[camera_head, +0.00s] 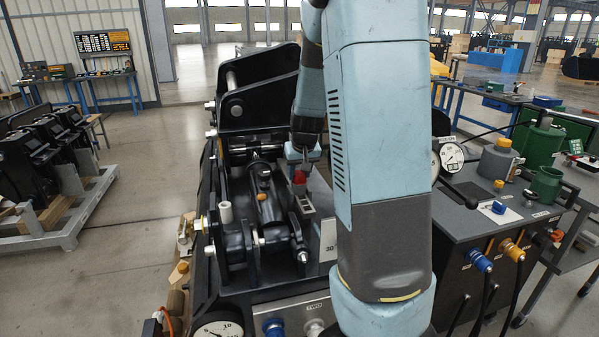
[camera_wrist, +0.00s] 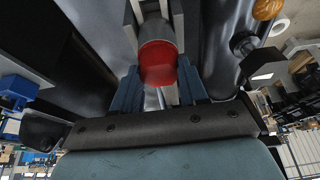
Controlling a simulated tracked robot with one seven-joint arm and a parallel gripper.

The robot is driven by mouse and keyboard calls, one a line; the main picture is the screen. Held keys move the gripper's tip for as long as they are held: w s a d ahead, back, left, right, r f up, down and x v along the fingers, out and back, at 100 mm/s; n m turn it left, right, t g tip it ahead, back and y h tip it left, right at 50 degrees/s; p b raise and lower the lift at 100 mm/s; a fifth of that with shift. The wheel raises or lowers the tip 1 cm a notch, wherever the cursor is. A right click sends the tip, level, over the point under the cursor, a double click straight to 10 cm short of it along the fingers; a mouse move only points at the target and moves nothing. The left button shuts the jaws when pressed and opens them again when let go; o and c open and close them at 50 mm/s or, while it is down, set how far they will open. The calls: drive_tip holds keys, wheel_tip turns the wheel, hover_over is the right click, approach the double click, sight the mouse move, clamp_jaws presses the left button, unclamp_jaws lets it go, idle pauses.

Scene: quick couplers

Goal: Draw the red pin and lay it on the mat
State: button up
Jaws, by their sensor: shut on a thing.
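The red pin (camera_head: 299,177) shows as a small red head at the black coupler (camera_head: 262,205), in front of my arm. In the wrist view its round red end (camera_wrist: 158,68) sits between my two blue-grey fingers, with a grey cylindrical part behind it. My gripper (camera_head: 302,163) is shut on this red end; it also shows in the wrist view (camera_wrist: 160,88). A grey metal bracket (camera_head: 306,206) is just below the red head. How deep the pin sits is hidden. A pale flat sheet (camera_head: 508,215) lies on the right cabinet; I cannot tell whether it is the mat.
Black coupler plates and a cylinder crowd my gripper's left. My own arm hides the middle. Open floor (camera_head: 110,240) lies left.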

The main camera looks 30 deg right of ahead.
drive_tip(key=shift+r, duration=3.35)
drive_tip(key=shift+c, duration=0.2)
drive_tip(key=shift+r, duration=0.35)
wheel_tip(320, 180, up, 4)
drive_tip(key=shift+f, duration=0.1)
